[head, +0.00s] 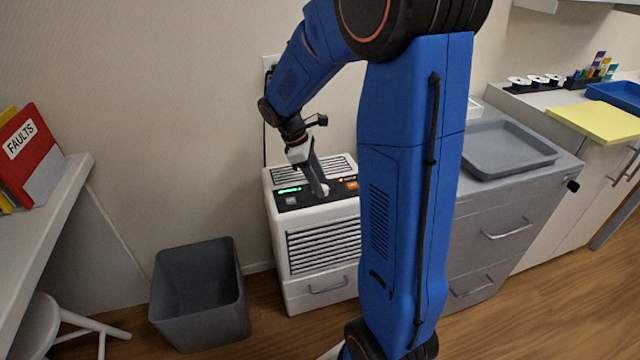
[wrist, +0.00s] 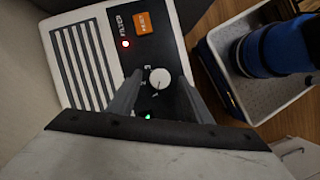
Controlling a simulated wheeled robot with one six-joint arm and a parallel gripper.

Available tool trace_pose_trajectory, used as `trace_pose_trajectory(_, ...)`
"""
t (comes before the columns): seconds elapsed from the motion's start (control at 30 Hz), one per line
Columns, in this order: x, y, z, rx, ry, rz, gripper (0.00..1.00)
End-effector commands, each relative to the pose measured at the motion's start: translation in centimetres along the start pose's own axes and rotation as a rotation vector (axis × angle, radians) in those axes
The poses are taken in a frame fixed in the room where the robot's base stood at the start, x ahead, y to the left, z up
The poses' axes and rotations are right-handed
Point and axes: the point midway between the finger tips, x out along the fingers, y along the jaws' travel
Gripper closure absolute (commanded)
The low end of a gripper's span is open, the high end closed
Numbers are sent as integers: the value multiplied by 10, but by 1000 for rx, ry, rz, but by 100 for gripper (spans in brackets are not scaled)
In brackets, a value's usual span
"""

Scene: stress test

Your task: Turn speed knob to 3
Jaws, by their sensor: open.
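The speed knob (wrist: 159,78) is a small round white dial on the black control panel (wrist: 150,58) of a white slatted appliance (head: 325,250). In the wrist view the knob lies between the two grey fingers of my gripper (wrist: 158,75). The fingers are apart, one on each side of the knob; I cannot tell whether they touch it. In the head view my gripper (head: 320,184) points down at the panel and hides the knob.
The panel carries a lit red light (wrist: 125,44), an orange button (wrist: 141,22) and a green display (head: 289,190). A grey bin (head: 200,295) stands left of the appliance. A grey cabinet (head: 490,235) with a tray (head: 507,148) stands to the right. The wall is close behind.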

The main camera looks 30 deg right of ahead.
Motion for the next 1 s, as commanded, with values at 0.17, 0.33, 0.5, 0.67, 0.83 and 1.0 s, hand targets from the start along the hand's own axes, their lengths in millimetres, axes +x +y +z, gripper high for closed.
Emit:
trace_pose_trajectory(0.17, 10, 0, 0, 0, 0, 0, 55)
trace_pose_trajectory(0.33, 11, 0, 0, 0, 0, 0, 55)
trace_pose_trajectory(0.5, 10, 0, 0, 0, 0, 0, 69)
trace_pose_trajectory(0.67, 10, 0, 0, 0, 0, 0, 95)
trace_pose_trajectory(0.83, 10, 0, 0, 7, 0, -2, 95)
trace_pose_trajectory(1.0, 10, 1, 0, 46, 0, -19, 95)
